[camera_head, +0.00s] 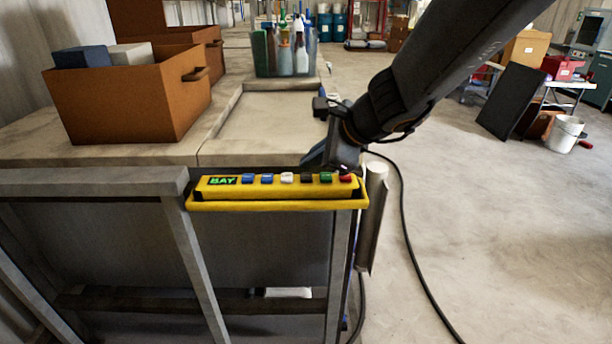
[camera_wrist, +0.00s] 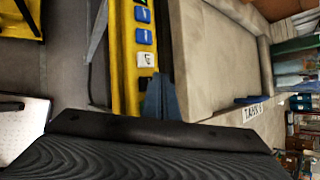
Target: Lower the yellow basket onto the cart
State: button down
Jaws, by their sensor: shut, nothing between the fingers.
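A yellow control box (camera_head: 275,188) marked BAY sits on the front edge of the bench in the head view. Its buttons run blue, blue, white, black, green and red. My gripper (camera_head: 341,168) is at the box's right end, close to the red button (camera_head: 345,179); contact cannot be told. In the wrist view the box (camera_wrist: 122,60) shows beside my shut, empty gripper (camera_wrist: 160,96), which hides its green and red end. A yellow object (camera_wrist: 18,22) is cut off at the wrist view's top left; I cannot tell whether it is the basket. I cannot identify the cart.
An orange bin (camera_head: 130,105) and a clear tub of bottles (camera_head: 285,62) stand on the bench. A black cable (camera_head: 405,215) hangs right of the bench. The floor at right is mostly clear, with a white bucket (camera_head: 566,135).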

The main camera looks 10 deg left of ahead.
jog(key=shift+f, duration=0.2)
jog(key=shift+f+b, duration=0.25)
jog(key=shift+b, duration=0.3)
